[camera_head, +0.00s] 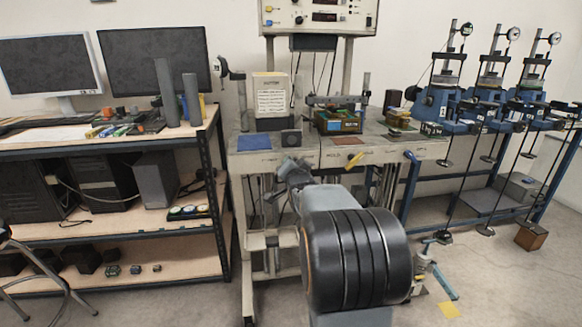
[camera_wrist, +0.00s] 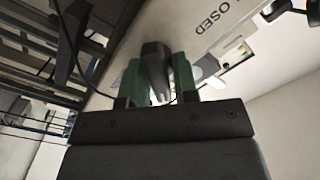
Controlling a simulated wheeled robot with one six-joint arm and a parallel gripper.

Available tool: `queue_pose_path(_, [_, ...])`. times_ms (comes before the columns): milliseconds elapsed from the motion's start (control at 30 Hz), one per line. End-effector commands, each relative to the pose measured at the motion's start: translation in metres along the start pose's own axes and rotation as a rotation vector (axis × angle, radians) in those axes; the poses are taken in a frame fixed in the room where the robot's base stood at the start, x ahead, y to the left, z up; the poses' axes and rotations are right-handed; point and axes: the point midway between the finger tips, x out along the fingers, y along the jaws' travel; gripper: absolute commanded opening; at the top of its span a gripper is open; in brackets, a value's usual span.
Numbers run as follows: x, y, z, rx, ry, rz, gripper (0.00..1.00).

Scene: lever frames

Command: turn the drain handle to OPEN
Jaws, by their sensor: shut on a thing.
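The drain handle appears in the wrist view as a dark grey lever (camera_wrist: 156,70) between the two green fingers of my gripper (camera_wrist: 157,82). My gripper is shut on it. The lever sits in front of a pale panel (camera_wrist: 205,35). Lettering on the panel, partly cut off, reads as "CLOSED", up and to the right of the lever. An OPEN mark does not show in this view. In the head view my arm covers the area in front of the bench, and the held handle cannot be made out there.
A yellow lever (camera_head: 354,161) sits on the bench's front panel, right of my arm. A blue bent pipe (camera_head: 410,185) stands further right. A shelf rack (camera_head: 110,240) with computers is at left. Blue test stands (camera_head: 440,105) are at right. Some floor at the lower right is clear.

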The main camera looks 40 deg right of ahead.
Motion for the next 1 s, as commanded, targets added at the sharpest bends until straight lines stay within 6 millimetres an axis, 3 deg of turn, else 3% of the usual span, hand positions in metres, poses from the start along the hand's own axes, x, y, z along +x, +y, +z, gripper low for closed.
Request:
queue_pose_path(700, [0.0,0.0002,0.0006,0.066,-0.001,0.0,0.04])
queue_pose_path(733, [0.0,0.0002,0.0006,0.066,-0.001,0.0,0.28])
queue_pose_path(867, [0.0,0.0002,0.0004,0.065,-0.001,0.0,0.41])
queue_pose_path(1000, [0.0,0.0004,0.0001,0.065,0.0,0.0,0.43])
